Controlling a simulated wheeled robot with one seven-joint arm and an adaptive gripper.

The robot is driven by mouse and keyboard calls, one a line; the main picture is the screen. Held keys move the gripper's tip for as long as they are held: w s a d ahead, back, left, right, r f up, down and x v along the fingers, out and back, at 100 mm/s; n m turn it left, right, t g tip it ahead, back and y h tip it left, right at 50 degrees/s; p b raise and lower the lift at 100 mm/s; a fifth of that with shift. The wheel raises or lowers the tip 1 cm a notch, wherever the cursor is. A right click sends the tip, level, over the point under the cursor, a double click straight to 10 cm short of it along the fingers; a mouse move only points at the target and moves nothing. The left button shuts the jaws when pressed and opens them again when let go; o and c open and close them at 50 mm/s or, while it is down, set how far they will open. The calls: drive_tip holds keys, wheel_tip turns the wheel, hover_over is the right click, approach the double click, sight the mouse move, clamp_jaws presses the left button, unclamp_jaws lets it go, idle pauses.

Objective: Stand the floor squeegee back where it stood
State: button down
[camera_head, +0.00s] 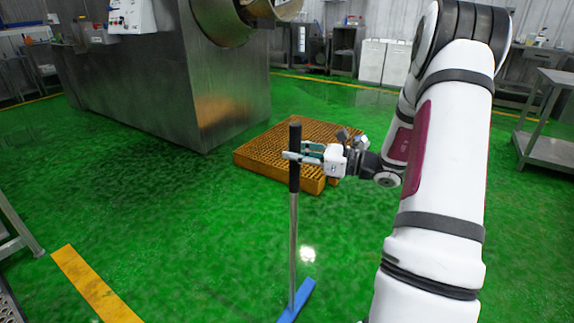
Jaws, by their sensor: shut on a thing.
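The floor squeegee (293,225) stands upright, or nearly so, in front of me, with a black grip at the top, a grey metal pole and a blue head (298,302) at the bottom. My gripper (295,156) is shut on the black grip, coming from the right. The blue head is at floor level in the picture and is partly cut off by the lower frame edge. I cannot tell whether it touches the floor.
An orange grated platform (262,154) lies on the green floor behind the squeegee. A large steel drum machine (170,90) stands at the back left. A yellow floor line (92,283) runs at the lower left. A steel table (550,150) stands at the right. Open floor lies left of the squeegee.

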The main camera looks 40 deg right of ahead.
drive_tip(key=shift+w+a+f+b, duration=0.15)
drive_tip(key=shift+w+f+b, duration=0.3)
drive_tip(key=shift+w+f, duration=0.35)
drive_tip(key=shift+w+a+f+b, duration=0.1)
drive_tip(key=shift+w+f+b, duration=0.4)
drive_tip(key=shift+f, duration=0.6)
drive_tip(key=c, duration=1.3)
unclamp_jaws()
drive_tip(key=shift+f, duration=0.1)
